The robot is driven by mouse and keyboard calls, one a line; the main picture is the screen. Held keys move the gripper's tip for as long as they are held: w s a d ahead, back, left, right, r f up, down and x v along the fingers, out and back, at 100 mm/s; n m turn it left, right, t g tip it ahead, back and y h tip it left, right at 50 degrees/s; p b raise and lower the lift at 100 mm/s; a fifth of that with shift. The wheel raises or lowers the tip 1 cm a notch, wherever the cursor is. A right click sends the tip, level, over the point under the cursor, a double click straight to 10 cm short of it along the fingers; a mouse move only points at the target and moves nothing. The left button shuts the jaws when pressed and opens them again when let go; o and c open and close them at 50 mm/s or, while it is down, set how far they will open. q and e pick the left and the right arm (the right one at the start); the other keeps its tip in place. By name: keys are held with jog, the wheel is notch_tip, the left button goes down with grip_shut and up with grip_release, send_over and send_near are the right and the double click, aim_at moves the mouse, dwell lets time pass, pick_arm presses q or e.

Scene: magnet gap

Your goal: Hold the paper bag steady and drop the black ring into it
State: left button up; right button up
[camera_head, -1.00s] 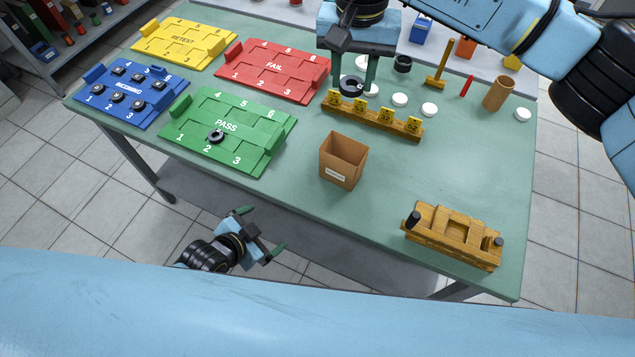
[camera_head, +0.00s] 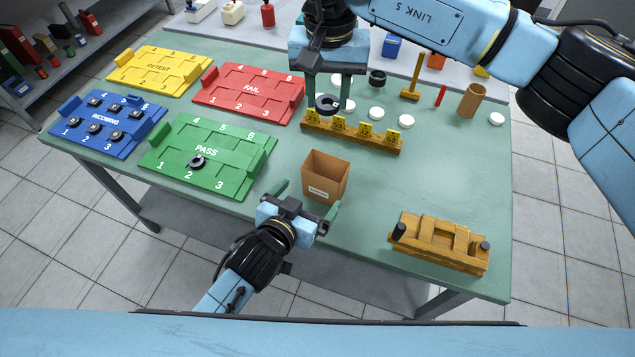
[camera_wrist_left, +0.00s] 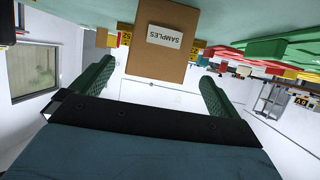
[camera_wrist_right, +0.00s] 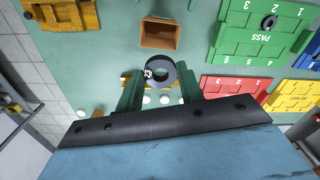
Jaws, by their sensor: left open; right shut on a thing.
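The brown paper bag (camera_head: 325,177) stands upright and open-topped near the front edge of the table. Its white SAMPLES label (camera_wrist_left: 164,37) faces my left gripper. My left gripper (camera_head: 307,205) is open in front of the bag, its two green fingers spread toward the bag's sides; in the left wrist view the bag (camera_wrist_left: 160,55) lies ahead, between and beyond the fingertips. My right gripper (camera_head: 328,98) is shut on the black ring (camera_head: 327,104), held above the table behind the bag. In the right wrist view the ring (camera_wrist_right: 158,73) shows between the fingers, apart from the bag (camera_wrist_right: 160,33).
A wooden rail with yellow number tags (camera_head: 352,132) lies behind the bag. The green PASS board (camera_head: 208,157) is to the left, holding another black ring (camera_head: 196,162). A wooden fixture (camera_head: 440,242) stands at the front right. White discs (camera_head: 377,113) lie behind the rail.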

aim_at(330, 171)
pick_arm(q)
jog(key=x, duration=0.9)
jog(key=shift+w+d, duration=0.15)
jog(key=shift+w, duration=0.2)
jog(key=c, duration=0.8)
pick_arm(e)
notch_tip(330, 171, down, 11)
jog(key=d, duration=0.1)
jog(key=shift+d, duration=0.4)
jog(key=shift+s, duration=0.1)
jog(key=o, duration=1)
